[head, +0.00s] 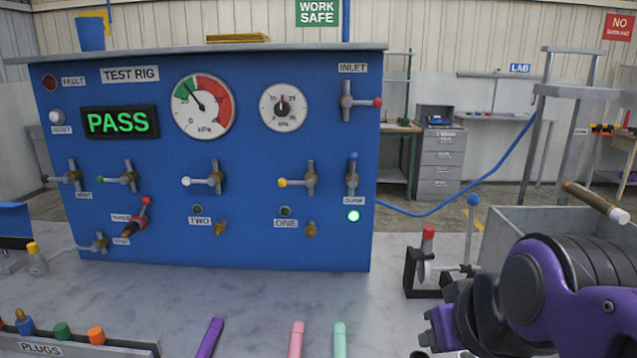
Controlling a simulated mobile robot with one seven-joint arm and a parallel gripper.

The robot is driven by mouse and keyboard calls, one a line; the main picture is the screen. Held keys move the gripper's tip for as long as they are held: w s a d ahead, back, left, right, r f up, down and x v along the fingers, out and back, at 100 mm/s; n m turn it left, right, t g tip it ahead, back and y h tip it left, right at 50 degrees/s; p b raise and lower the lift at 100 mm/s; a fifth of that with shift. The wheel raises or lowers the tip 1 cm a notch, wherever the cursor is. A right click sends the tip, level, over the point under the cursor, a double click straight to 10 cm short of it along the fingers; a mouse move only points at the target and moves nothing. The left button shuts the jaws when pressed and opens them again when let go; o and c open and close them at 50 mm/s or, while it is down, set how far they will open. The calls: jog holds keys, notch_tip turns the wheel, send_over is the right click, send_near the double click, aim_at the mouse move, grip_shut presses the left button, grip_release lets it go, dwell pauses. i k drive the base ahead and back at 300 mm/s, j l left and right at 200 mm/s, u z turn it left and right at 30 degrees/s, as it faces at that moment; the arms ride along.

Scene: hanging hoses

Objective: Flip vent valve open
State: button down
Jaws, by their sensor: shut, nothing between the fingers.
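The vent valve (70,177) is at the far left of the blue test rig's front panel, above a small label that reads VENT (83,195). Its lever lies level and points left, with a dark tip at the panel's left edge. The pipe stub behind it runs upright, so the lever lies across it. My gripper (438,328) is at the lower right, low over the bench and far from the vent valve. Its purple fingers are shut and empty, partly hidden by my wrist.
The test rig (330,215) shows a green PASS display (120,121). Other levers (200,181) sit along the same row. A plug rack (80,345), coloured sticks (297,338) and a stand with a red top (428,250) are on the bench. Bench in front of the rig is mostly clear.

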aim_at(66, 178)
jog(key=j, duration=0.6)
jog(key=j+u, duration=0.15)
jog(key=j, duration=0.5)
jog(key=i+j, duration=0.1)
jog(key=j, duration=0.5)
jog(key=j+u, duration=0.1)
jog(key=j, duration=0.5)
jog(key=i+j+u, duration=0.1)
jog(key=j, duration=0.5)
jog(key=i+j, duration=0.1)
jog(key=j, duration=0.7)
jog(key=k, duration=0.2)
